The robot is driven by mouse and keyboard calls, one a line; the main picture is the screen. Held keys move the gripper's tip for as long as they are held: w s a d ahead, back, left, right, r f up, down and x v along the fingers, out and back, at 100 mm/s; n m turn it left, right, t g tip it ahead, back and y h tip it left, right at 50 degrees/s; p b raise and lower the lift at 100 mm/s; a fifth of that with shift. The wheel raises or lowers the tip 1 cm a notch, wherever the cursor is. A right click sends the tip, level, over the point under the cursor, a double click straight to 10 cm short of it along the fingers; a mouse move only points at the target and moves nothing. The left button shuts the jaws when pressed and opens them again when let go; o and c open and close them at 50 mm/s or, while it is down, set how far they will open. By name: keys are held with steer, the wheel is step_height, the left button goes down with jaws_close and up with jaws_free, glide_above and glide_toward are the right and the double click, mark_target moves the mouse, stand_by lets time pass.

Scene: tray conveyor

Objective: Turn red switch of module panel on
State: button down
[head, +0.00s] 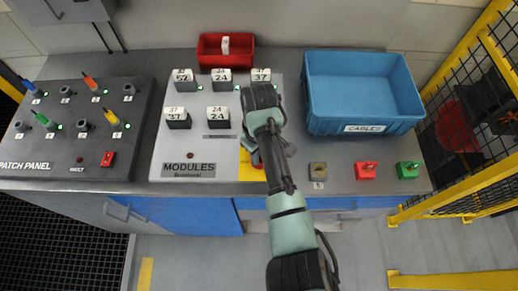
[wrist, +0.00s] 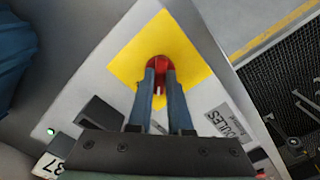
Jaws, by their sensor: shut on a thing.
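The red switch (wrist: 160,64) is a round knob on a yellow square plate (wrist: 196,72) in the wrist view. A white mark on the knob shows between my fingers, pointing toward the gripper body. My gripper (wrist: 160,80) has its two fingers on either side of the knob and is shut on it. In the head view the yellow plate (head: 247,172) is at the lower right of the light module panel (head: 215,152), mostly covered by my arm. Only a sliver of the red switch (head: 256,159) shows there.
Several numbered modules (head: 221,115) stand on the panel. A red bin (head: 240,50) is behind, a blue cables bin (head: 366,105) to the right. The dark patch panel (head: 60,150) is left. Red (head: 367,171) and green (head: 407,170) buttons are front right. A yellow fence (head: 460,190) borders the right.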

steer(key=m+p, duration=0.2)
steer(key=m, duration=0.2)
steer(key=shift+a+r+m, duration=0.1)
steer(key=shift+r+m, duration=0.05)
steer(key=shift+m, duration=0.15)
steer(key=shift+m+p, duration=0.6)
steer(key=shift+m, duration=1.3)
steer(key=c, duration=0.8)
jaws_free()
steer(key=shift+c, duration=0.2)
step_height(320, 180, up, 13)
steer(key=shift+b, duration=0.45)
